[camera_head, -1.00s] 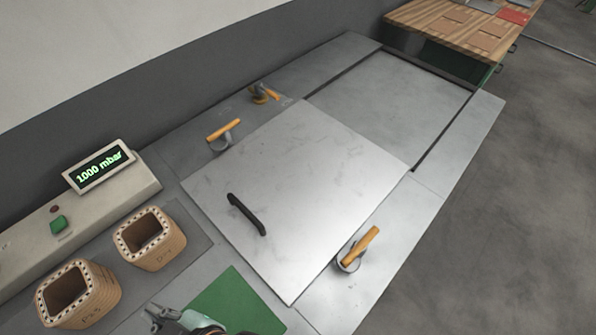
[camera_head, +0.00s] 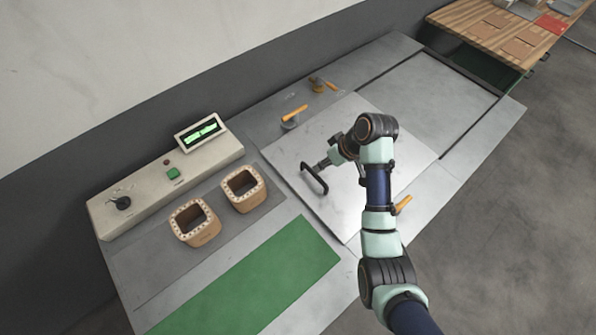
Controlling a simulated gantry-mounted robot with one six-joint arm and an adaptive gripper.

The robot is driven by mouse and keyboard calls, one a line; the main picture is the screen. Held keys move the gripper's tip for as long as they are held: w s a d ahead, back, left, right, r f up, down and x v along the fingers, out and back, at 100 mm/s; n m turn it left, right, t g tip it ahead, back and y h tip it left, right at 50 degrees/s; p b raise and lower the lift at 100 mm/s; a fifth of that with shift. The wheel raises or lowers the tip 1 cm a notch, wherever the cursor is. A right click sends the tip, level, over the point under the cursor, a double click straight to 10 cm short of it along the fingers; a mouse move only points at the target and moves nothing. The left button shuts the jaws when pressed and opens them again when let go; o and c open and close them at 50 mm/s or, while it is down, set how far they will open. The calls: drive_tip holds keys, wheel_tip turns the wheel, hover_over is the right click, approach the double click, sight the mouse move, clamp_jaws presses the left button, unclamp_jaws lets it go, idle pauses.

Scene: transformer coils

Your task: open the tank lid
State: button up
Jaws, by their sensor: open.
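The tank lid (camera_head: 345,118) is a flat grey metal plate lying on the bench top. A black bar handle (camera_head: 314,179) stands on its left part. My gripper (camera_head: 322,166) is at the upper end of this handle, pointing left and down, with my arm reaching over the lid from the lower right. The jaws look small and I cannot tell from the picture whether they touch the handle. My arm hides the middle and right part of the lid.
Orange-handled clamps stand beside the lid: two behind it (camera_head: 294,114) (camera_head: 322,83) and one at the front (camera_head: 403,205), partly hidden by my arm. Two wooden coils (camera_head: 195,222) (camera_head: 243,188), a control box (camera_head: 165,178) with a green display and a green mat (camera_head: 255,280) are at left.

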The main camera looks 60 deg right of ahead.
drive_tip(key=x, duration=0.2)
drive_tip(key=b+x, duration=0.1)
drive_tip(key=x, duration=0.2)
drive_tip(key=b+x, duration=0.1)
drive_tip(key=x, duration=0.1)
drive_tip(key=shift+s+d+f, duration=0.1)
drive_tip(key=shift+d+f, duration=0.2)
drive_tip(key=shift+f, duration=0.15)
clamp_jaws()
